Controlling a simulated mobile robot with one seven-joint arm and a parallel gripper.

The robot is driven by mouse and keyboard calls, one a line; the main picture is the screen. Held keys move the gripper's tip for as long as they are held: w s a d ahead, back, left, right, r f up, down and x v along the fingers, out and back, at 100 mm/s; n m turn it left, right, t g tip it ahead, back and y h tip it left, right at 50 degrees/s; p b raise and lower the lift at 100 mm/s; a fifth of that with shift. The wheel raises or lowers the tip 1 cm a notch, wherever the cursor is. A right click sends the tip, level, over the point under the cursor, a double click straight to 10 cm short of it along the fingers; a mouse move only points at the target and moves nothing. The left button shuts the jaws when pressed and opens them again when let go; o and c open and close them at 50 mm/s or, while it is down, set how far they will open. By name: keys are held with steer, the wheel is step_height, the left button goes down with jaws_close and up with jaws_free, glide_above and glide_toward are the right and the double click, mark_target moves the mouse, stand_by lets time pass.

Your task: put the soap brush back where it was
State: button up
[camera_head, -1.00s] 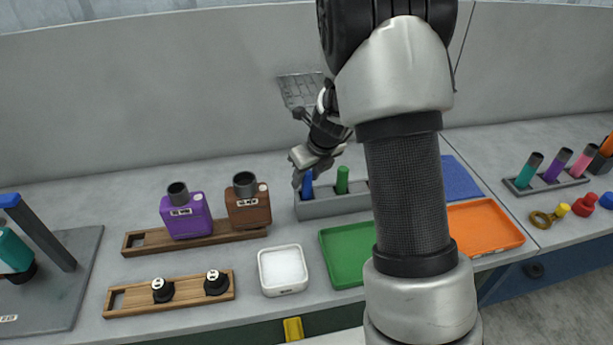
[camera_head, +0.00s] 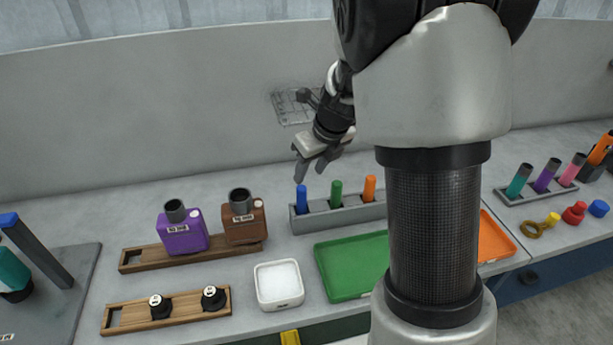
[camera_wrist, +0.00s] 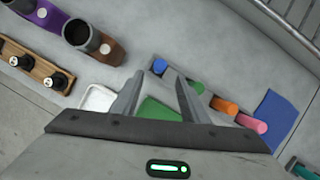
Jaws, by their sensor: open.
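A grey holder (camera_head: 343,217) stands on the bench with upright handles in its slots. These are a blue handle (camera_head: 302,199), a green handle (camera_head: 337,193) and an orange handle (camera_head: 370,188); a pink handle (camera_wrist: 251,124) also shows in the wrist view. No brush heads show, and I cannot tell by sight which handle is the soap brush. My gripper (camera_head: 311,168) is open and empty, just above and apart from the blue handle. In the wrist view the blue handle (camera_wrist: 160,66) appears beyond my open fingertips.
A purple bottle (camera_head: 183,232) and a brown bottle (camera_head: 243,220) stand in a wooden rack at left. A white dish (camera_head: 279,284), a green tray (camera_head: 345,262) and an orange tray (camera_head: 495,238) lie in front. My arm hides part of the bench.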

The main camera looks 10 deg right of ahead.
steer(key=s+a+r+n, duration=0.3)
steer(key=s+r+n, duration=1.05)
steer(key=n, duration=0.25)
steer(key=s+d+r+n+t+h, duration=0.1)
steer(key=s+n, duration=1.1)
steer(key=n, duration=0.3)
steer(key=shift+s+d+r+t+h, duration=0.15)
steer(key=shift+s+d+t+h, duration=0.15)
steer(key=shift+s+h, duration=0.1)
steer(key=shift+a, duration=0.1)
steer(key=shift+c, duration=0.5)
